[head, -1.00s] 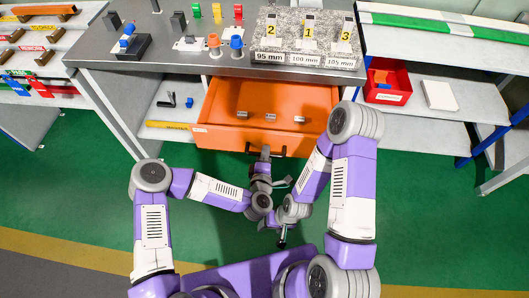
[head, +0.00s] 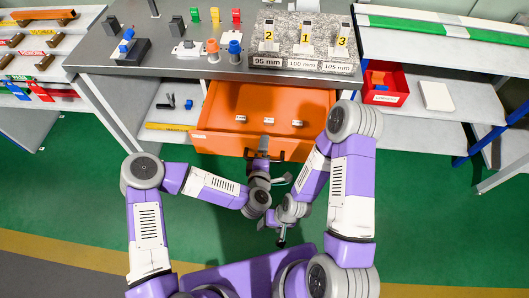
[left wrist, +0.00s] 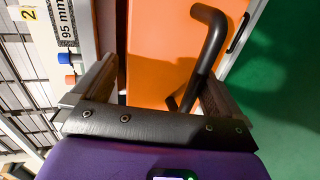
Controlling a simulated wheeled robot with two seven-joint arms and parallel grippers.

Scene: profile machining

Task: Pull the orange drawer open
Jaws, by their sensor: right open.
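The orange drawer (head: 225,108) stands pulled out from under the grey workbench, with three small grey metal pieces lying inside. Its black handle (left wrist: 208,42) is on the front panel and shows large in the left wrist view. My left gripper (head: 262,144) is at the drawer front by the handle. In the left wrist view its two fingers (left wrist: 155,85) are wide apart, and the handle reaches down beside the right finger and partly between the two. I cannot tell whether they touch. My right gripper (head: 281,243) is open and empty, low in front of the drawer over the floor.
On the workbench (head: 195,66) stand numbered stone blocks (head: 305,62) and several small coloured fixtures. A red bin (head: 385,90) and a white box (head: 436,96) are on the right shelf. The green floor (head: 420,200) is clear at the right.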

